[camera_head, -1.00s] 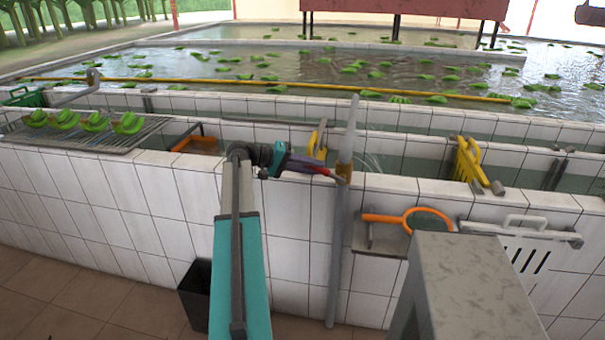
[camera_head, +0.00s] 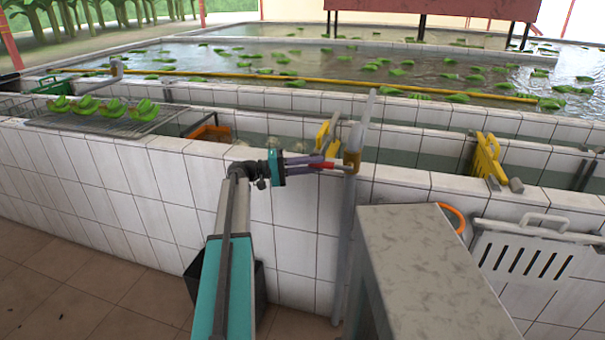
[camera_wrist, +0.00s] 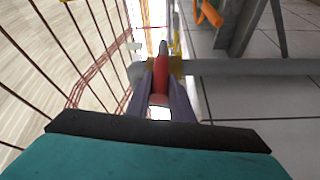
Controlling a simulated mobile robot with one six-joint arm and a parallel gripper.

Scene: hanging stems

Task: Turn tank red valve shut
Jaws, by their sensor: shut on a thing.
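The red valve handle (camera_wrist: 160,82) sits between the two fingers of my gripper (camera_wrist: 160,95) in the wrist view. My gripper is shut on it. In the head view my gripper (camera_head: 312,164) reaches right to the red handle (camera_head: 335,165), which points left from a yellow-brown valve body (camera_head: 352,157). The valve is on an upright grey pipe (camera_head: 349,200) at the tank's tiled front wall. In the wrist view the pipe (camera_wrist: 240,67) runs off to the right from the valve body. The fingers hide part of the handle.
A grey block-topped post (camera_head: 430,245) stands close on the right. A white slotted panel (camera_head: 525,250) and an orange ring (camera_head: 452,215) are on the wall. Yellow gates (camera_head: 487,158) stand in the channel. Green bananas (camera_head: 105,107) lie on a rack at the left.

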